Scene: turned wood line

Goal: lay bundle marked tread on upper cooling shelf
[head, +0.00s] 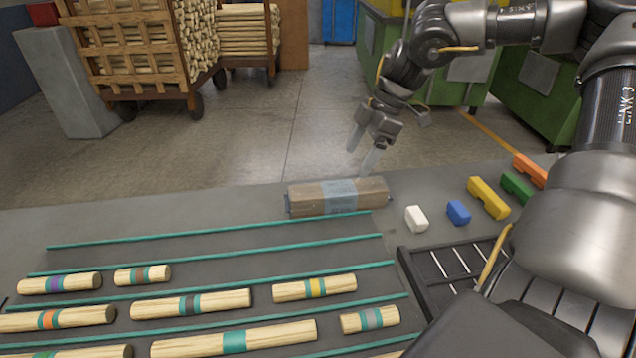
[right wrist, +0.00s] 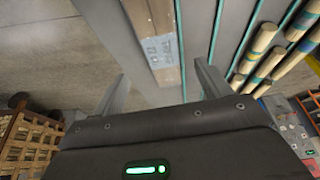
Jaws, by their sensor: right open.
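A brown wrapped bundle (head: 358,199) with a pale blue label lies on the grey bench, just behind the teal-railed rack. It also shows in the right wrist view (right wrist: 150,22), where print on its label is too small to read. My right gripper (head: 362,154) is open and empty, above and just behind the bundle. In the right wrist view the two fingers (right wrist: 163,85) stand apart, with the near end of the bundle between and beyond them. I cannot pick out an upper cooling shelf. My left gripper is not in view.
Banded wooden pieces (head: 235,340) lie between teal rails (head: 230,230) on the rack. White (head: 416,219), blue (head: 458,212), yellow (head: 488,198), green (head: 516,186) and orange blocks (head: 531,170) sit to the right, near a black slotted tray (head: 412,268). Wooden carts (head: 130,50) stand behind on the floor.

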